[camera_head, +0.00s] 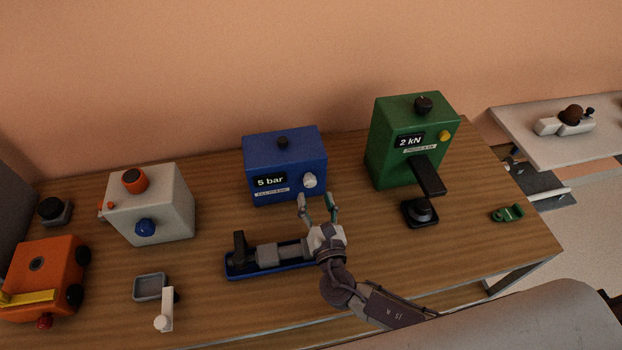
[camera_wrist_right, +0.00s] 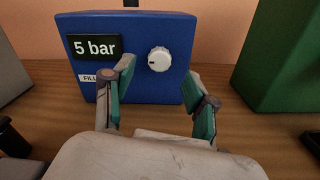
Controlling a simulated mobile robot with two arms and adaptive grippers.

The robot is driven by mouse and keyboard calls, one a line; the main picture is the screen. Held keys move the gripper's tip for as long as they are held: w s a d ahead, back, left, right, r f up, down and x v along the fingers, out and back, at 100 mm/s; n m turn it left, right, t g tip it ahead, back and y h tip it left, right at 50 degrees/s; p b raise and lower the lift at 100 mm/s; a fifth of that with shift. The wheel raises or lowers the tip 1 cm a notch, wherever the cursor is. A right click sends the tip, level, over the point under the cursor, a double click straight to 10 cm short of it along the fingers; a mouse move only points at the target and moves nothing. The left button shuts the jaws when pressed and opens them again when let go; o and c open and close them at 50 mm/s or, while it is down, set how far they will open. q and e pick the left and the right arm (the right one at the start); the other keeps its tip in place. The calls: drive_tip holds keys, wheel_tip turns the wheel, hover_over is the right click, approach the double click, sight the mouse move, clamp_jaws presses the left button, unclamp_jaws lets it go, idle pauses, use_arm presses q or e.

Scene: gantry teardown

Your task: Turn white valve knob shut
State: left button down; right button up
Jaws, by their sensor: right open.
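The white valve knob (camera_head: 309,181) is on the front of a blue box (camera_head: 284,150) whose display reads "5 bar". In the right wrist view the knob (camera_wrist_right: 159,59) is a round white dial at the right side of the box front. My right gripper (camera_head: 317,199) is open and empty, just in front of the box and a little below the knob. In the wrist view its fingers (camera_wrist_right: 154,80) stand to either side of the knob, apart from it. My left gripper is not in view.
A blue tray (camera_head: 233,274) with a clamp-like device lies before the blue box, partly behind my right arm. A green "2 kN" press (camera_head: 389,175) stands right of it. A white box (camera_head: 165,219) and an orange device (camera_head: 49,262) stand left.

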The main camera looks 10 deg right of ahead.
sight(311, 184)
drive_tip(key=w, duration=0.4)
drive_tip(key=shift+w+r+p, duration=0.1)
drive_tip(key=shift+w+p, duration=0.1)
drive_tip(key=shift+p, duration=0.15)
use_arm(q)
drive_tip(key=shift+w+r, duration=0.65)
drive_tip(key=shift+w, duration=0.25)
use_arm(e)
drive_tip(key=shift+w, duration=0.55)
